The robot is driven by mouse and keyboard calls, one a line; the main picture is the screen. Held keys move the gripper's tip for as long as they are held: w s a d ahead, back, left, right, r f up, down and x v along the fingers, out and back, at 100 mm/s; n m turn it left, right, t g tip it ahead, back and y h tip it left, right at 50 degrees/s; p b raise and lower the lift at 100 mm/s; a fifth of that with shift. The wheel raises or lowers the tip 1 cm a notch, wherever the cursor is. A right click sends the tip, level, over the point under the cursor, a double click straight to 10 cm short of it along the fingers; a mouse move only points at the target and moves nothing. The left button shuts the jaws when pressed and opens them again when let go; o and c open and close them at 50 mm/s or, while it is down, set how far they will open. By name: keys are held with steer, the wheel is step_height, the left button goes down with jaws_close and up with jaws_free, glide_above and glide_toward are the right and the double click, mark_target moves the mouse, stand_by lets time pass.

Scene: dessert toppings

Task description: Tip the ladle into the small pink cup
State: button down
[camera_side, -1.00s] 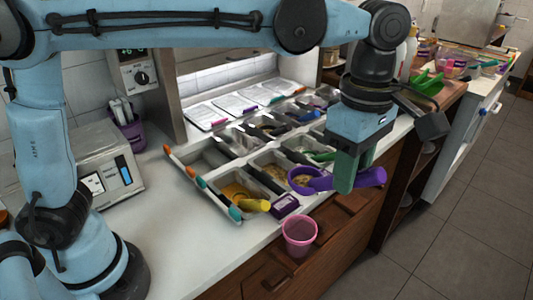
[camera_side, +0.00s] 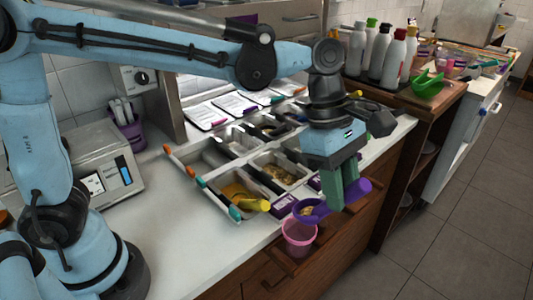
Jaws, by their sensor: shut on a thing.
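The small pink cup (camera_side: 299,240) stands upright at the front edge of the counter. My gripper (camera_side: 341,192) points down and is shut on the purple ladle (camera_side: 357,192), with its green fingers around the handle. The ladle's bowl (camera_side: 309,211) is just above the cup's far rim and looks roughly level. A light tan topping shows in the bowl. Whether the bowl touches the cup I cannot tell. The inside of the cup is partly hidden under the bowl.
Behind the cup is a rack of metal topping bins (camera_side: 240,190), one with a yellow-handled scoop (camera_side: 256,205). A scale (camera_side: 103,172) stands at left. Bottles (camera_side: 378,52) and a green scoop (camera_side: 428,84) are at the back right. The front left counter is clear.

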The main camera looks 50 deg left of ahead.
steer(key=shift+a+r+h, duration=0.2)
steer(key=shift+a+h, duration=0.2)
steer(key=shift+h, duration=0.7)
steer(key=a+f+h, duration=0.3)
steer(key=a+h, duration=1.1)
steer(key=a, duration=0.1)
steer(key=shift+f, duration=0.3)
steer(key=shift+d+r, duration=0.1)
stand_by(1.5)
